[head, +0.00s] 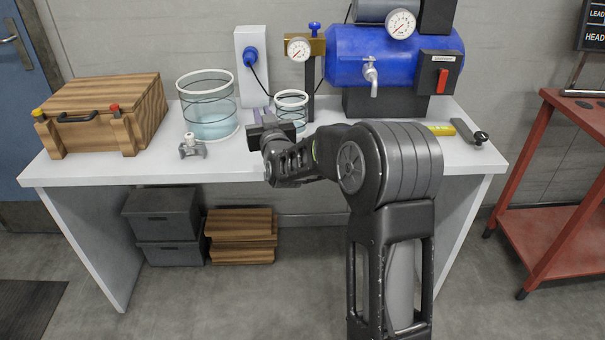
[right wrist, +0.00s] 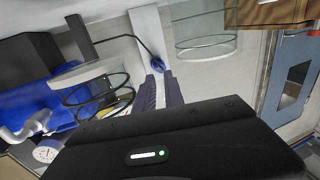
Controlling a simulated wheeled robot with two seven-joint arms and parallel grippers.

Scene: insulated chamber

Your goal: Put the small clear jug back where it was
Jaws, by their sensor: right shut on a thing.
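The small clear jug (head: 291,98), with dark bands around it, is at the back middle of the table, just right of the large clear jar. My right gripper (head: 277,128) is in front of it and hides its lower left part. The exact contact is hard to see. The jug looks about upright; I cannot tell whether its base touches the table. My left gripper is not in view.
The large clear jar (head: 208,110) holding water stands left of the jug, with a small grey valve (head: 192,147) before it. A wooden box (head: 105,105) is at left. A gauge stand (head: 310,85) and blue tank (head: 390,55) stand behind.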

